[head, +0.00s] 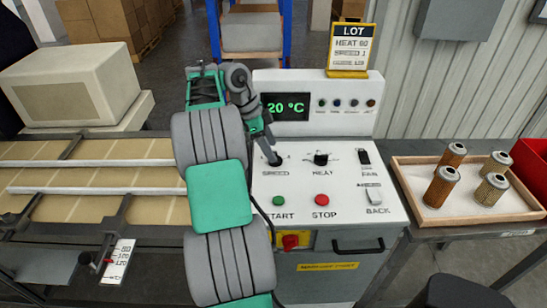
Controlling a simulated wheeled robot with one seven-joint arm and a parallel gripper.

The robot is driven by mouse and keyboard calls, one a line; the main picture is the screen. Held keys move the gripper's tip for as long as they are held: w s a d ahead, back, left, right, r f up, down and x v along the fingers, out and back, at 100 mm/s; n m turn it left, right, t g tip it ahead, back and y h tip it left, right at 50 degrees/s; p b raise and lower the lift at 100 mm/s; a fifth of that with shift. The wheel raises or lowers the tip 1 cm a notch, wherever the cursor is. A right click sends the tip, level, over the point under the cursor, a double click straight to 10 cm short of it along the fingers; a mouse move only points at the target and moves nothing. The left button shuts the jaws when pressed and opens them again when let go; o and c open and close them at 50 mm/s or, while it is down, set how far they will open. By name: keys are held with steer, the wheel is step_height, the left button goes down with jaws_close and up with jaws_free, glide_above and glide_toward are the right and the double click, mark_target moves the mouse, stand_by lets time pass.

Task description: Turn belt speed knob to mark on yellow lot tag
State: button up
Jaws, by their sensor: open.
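The speed knob (277,161) is a small black knob at the left of the white control panel, with the printed word SPEED below it. Its pointer direction is too small and too covered to tell. My gripper (270,150) is open and points down right at the knob; I cannot tell whether the fingers touch it. The yellow lot tag (350,48) stands on top of the panel at the back right. It reads LOT, HEAT 60 and a SPEED line that looks like 1; its last line is too small to read.
The heat knob (321,159) is just right of the speed knob. A black switch (364,157), green START button (279,201) and red STOP button (322,200) are close by. The display (285,107) reads 20 °C. A tray (406,181) of filter cartridges stands right.

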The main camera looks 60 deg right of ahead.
steer(key=x, duration=0.3)
steer(key=shift+b, duration=0.3)
steer(key=shift+c, duration=0.3)
steer(key=c, duration=1.3)
